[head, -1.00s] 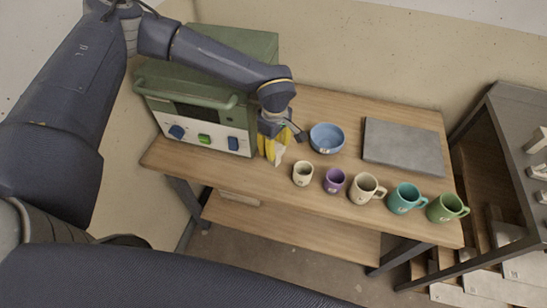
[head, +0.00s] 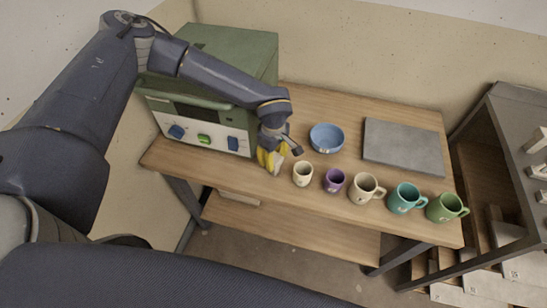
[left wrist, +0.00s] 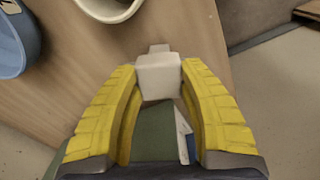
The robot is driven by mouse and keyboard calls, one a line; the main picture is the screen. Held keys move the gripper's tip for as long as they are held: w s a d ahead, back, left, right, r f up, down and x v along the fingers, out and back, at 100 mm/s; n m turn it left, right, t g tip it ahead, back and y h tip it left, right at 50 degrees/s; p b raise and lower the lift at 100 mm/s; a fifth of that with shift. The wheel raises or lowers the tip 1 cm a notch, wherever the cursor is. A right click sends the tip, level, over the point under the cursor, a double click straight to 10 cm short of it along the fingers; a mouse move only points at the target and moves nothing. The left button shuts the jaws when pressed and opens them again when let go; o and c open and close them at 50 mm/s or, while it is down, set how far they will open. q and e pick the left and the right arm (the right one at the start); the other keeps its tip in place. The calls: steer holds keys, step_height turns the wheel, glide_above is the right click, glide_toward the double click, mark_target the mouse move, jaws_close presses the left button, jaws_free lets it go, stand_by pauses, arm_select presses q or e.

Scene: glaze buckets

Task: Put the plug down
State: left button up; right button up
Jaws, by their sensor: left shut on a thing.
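My left gripper (head: 272,168) has yellow fingers and is beside the front right corner of the green box-like unit, near the front edge of the wooden table (head: 325,229). In the left wrist view the gripper (left wrist: 165,68) is shut on a small pale grey-white plug (left wrist: 158,78), held between the fingertips. The plug is over the wooden top near its edge; I cannot tell whether it touches the wood. In the head view the fingers mostly hide the plug. My right gripper is not in view.
The green unit (head: 235,50) with knobs stands left. A blue bowl (head: 327,138), grey slab (head: 404,146), cream cup (head: 303,174), purple cup (head: 334,181), cream mug (head: 364,189), teal mug (head: 403,198) and green mug (head: 444,207) stand to the gripper's right. A grey rack (head: 510,140) is far right.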

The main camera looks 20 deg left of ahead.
arm_select(q)
steer(key=shift+f, duration=0.2)
steer(key=o, duration=1.1)
steer(key=shift+o, duration=0.2)
step_height(320, 180, up, 12)
steer(key=shift+r, duration=0.2)
